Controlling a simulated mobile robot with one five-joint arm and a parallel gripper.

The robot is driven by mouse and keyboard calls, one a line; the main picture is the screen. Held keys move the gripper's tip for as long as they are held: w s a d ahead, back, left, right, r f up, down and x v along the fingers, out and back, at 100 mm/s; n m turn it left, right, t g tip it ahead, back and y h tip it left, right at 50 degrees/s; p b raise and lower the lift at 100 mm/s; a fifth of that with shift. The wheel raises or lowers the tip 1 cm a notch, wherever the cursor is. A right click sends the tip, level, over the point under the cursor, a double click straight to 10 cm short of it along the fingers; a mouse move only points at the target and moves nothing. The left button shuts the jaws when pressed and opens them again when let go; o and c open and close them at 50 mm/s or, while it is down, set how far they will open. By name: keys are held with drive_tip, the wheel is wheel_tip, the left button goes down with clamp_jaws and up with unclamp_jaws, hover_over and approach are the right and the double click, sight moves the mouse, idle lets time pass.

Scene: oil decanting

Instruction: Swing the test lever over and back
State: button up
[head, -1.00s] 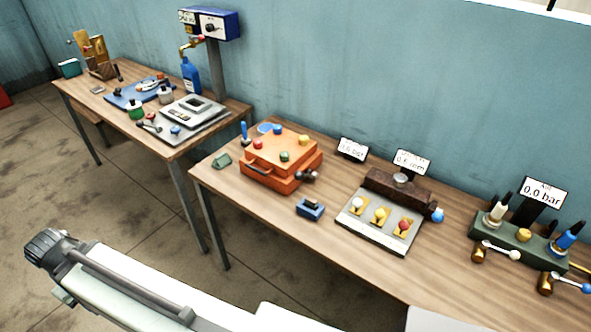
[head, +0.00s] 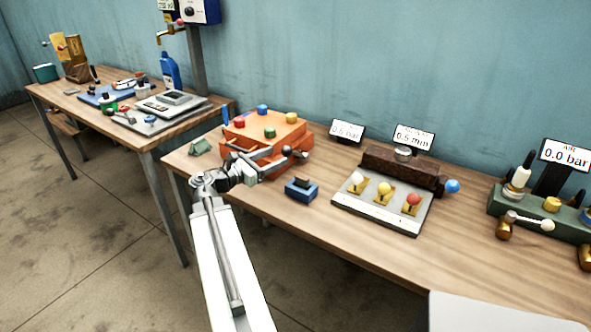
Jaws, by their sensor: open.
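A dark, ball-ended lever (head: 301,155) shows at the right side of the orange box on the near bench. It looks like the test lever, but no label on it is readable. My gripper (head: 277,158) is at the box's front right, its fingers apart and pointing right toward the lever. Whether a finger touches the lever or the box cannot be told. The orange box (head: 299,139) carries red, blue, yellow and green knobs on top. My gripper and wrist hide part of its front.
A small blue block (head: 301,190) lies just right of my gripper. A grey plate (head: 376,217) with white, yellow and red knobs lies further right. A green manifold (head: 540,215) with ball-ended levers is at the far right. Bare wood (head: 290,225) shows in front.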

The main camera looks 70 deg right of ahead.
sight(294, 153)
drive_tip(key=shift+s+d+r, duration=0.3)
drive_tip(key=shift+s, duration=0.2)
drive_tip(key=x, duration=0.7)
drive_tip(key=shift+s+d, duration=0.2)
drive_tip(key=shift+d, duration=0.1)
drive_tip(key=shift+r, duration=0.1)
clamp_jaws()
drive_tip(key=shift+w, duration=0.1)
idle(0.6)
